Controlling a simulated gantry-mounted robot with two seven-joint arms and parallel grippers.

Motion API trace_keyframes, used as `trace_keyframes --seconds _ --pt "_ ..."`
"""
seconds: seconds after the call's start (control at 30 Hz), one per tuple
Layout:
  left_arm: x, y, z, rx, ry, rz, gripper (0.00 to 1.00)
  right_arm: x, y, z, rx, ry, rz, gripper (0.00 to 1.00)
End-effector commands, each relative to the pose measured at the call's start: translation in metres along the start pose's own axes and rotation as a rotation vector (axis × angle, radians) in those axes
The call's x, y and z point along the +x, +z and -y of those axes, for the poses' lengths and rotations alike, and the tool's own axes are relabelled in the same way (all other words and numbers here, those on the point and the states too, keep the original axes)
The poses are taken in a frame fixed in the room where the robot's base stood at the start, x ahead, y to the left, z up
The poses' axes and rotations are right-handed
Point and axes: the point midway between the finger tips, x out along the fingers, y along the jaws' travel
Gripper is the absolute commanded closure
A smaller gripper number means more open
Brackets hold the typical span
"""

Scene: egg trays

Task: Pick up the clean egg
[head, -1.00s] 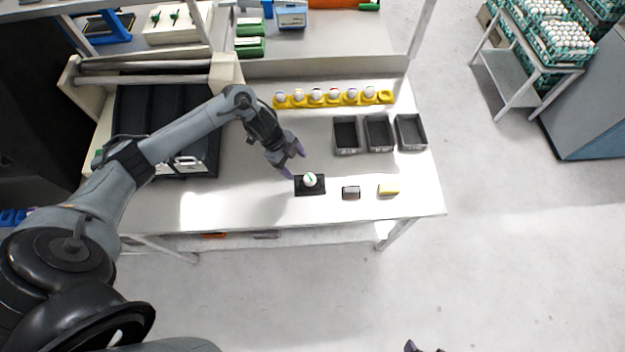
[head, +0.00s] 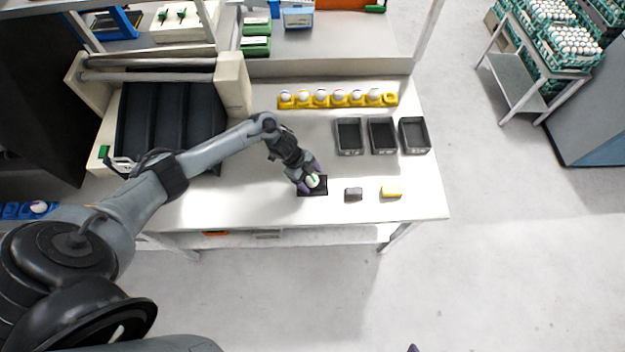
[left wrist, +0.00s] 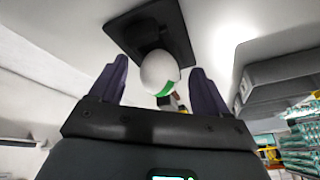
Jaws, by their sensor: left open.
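A white egg with a green mark (head: 313,180) sits on a small black stand (head: 318,191) near the front of the white table. My left gripper (head: 309,183) is down at the egg, its purple fingers on either side of it. In the left wrist view the egg (left wrist: 159,73) lies between the two open fingers (left wrist: 158,85), with a visible gap to each finger. The black stand (left wrist: 178,20) is behind it there. A small dark purple tip of my right gripper (head: 413,348) shows at the bottom edge; its jaws are hidden.
A yellow rack (head: 330,105) holds several eggs at the back. Three grey bins (head: 349,152) stand at the right. A grey block (head: 353,194) and a yellow block (head: 391,191) lie right of the stand. Black trays (head: 170,130) are at the left.

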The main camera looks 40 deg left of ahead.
Motion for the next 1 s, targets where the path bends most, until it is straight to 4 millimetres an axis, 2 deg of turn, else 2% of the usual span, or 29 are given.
trace_keyframes --seconds 0.27,0.53,1.0 --pt "0.0023 0.0003 0.0004 0.0 -0.001 0.001 0.24 0.0 -0.0006 0.0017 0.007 -0.005 -0.001 0.27" --pt "0.0023 0.0004 0.0002 0.0 -0.001 0.001 0.62 0.0 -0.0008 0.0023 0.009 -0.007 -0.002 0.27" --pt "-0.0017 -0.0012 0.001 0.001 -0.001 0.0 0.62 0.0 -0.0004 0.0009 0.002 -0.002 0.0 0.27"
